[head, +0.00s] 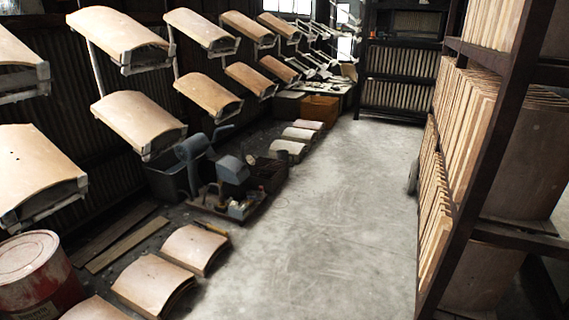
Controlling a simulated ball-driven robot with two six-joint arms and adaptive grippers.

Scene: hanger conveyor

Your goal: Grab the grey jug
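No grey jug can be made out with certainty. A blue-grey rounded object (188,152), with a bent part at its upper right, stands at the left of the aisle by a dark bin (166,183). A second blue-grey, boxy object (233,170) stands just right of it, over a low dark tray (262,208) of small items. I cannot tell whether either is the jug. Neither of my grippers shows in the head view.
The concrete floor (340,205) is clear down the middle. Curved tan panels hang on racks (205,95) at left; more lie on the floor (155,283). A red drum (38,275) stands front left. Dark shelving (455,190) with upright panels lines the right.

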